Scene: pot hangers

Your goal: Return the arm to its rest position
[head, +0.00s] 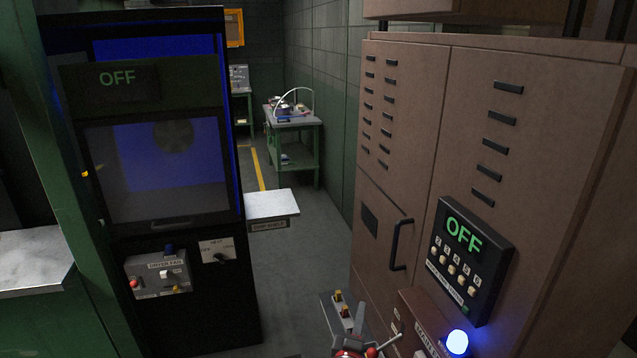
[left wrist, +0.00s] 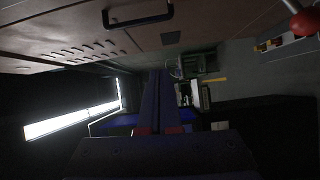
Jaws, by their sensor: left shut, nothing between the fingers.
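My left gripper (left wrist: 160,74) shows in the left wrist view as two dark fingers side by side, shut with nothing between them. They point away down the aisle, clear of the cabinet and the machine. In the head view I cannot make out its fingers. My right gripper is in neither view. The left wrist view is turned on its side, with the brown cabinet (left wrist: 60,25) along its top and the cabinet's handle (left wrist: 138,22) at the top edge.
The brown cabinet (head: 410,130) with an OFF panel (head: 465,240) stands right; a black machine (head: 75,205) with an OFF display stands left. A small shelf (head: 272,205) juts into the aisle. A red-knobbed control unit (head: 345,318) is low ahead. A green bench (head: 292,120) stands behind. Aisle floor is clear.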

